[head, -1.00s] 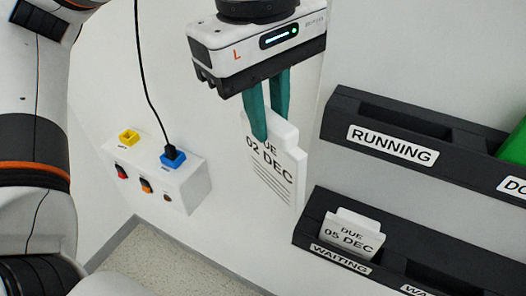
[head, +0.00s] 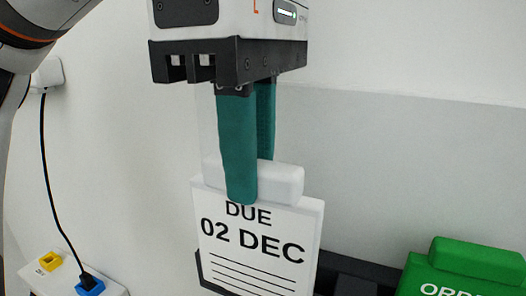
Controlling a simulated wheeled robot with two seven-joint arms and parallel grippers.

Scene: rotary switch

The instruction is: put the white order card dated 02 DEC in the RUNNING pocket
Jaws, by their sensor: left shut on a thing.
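The white order card (head: 258,250) reads DUE 02 DEC and hangs upright, with its top tab between the fingers of my left gripper (head: 255,180). The gripper's green fingers are shut on the tab. The card fills the lower middle of the head view. Behind its lower part is a dark rack (head: 350,275), partly hidden by the card. The RUNNING label is not visible now, so I cannot tell how the card stands to that pocket. My right gripper is not in view.
A green order card (head: 465,270) stands in the rack at the lower right. A white switch box (head: 38,272) with a yellow socket (head: 48,261) and a blue plug (head: 89,285) is at the lower left. A black cable (head: 48,180) runs down to the plug. The wall above the rack is clear.

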